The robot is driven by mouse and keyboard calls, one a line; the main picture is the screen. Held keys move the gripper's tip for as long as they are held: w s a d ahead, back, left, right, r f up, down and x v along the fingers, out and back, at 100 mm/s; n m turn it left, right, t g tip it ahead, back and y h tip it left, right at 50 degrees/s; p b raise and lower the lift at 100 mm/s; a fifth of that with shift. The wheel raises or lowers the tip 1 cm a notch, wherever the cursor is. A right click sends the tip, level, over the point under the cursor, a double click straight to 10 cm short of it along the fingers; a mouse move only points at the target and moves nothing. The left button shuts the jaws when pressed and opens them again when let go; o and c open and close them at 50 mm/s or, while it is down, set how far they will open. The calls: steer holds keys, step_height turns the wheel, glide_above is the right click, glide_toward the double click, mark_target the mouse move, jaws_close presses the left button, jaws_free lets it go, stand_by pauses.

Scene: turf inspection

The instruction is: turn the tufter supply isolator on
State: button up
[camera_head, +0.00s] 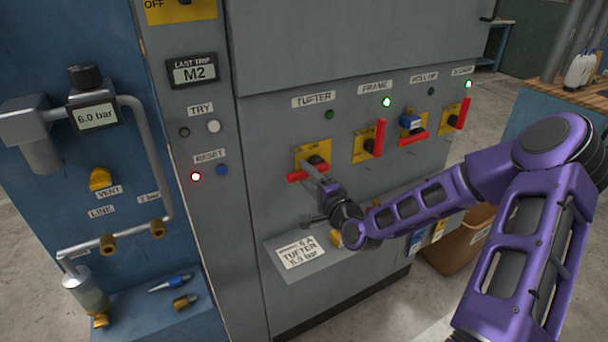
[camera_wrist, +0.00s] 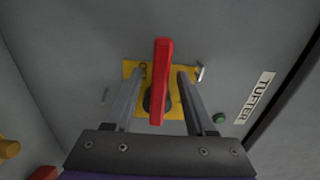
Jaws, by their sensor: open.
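The tufter isolator has a red handle (camera_head: 303,175) on a yellow plate (camera_head: 313,150), below the TUFTER label (camera_head: 313,99). The handle lies roughly level, and the small lamp (camera_head: 329,114) above it is unlit. In the wrist view the red handle (camera_wrist: 161,85) stands between my two fingers, in front of its yellow plate (camera_wrist: 133,68). My gripper (camera_head: 319,172) is open around the handle, with a gap on both sides; it also shows in the wrist view (camera_wrist: 162,74). The dark lamp (camera_wrist: 219,118) shows right of the fingers there.
The FRAME isolator (camera_head: 378,137) beside it stands upright under a lit green lamp. The third isolator's handle (camera_head: 414,138) is level, with a blue item on it. The far-right isolator (camera_head: 463,113) is upright and lit. A sloped ledge with a card (camera_head: 300,252) juts out below.

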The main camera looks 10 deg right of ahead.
steer(key=shift+x, duration=0.8)
jaws_close()
stand_by(0.9)
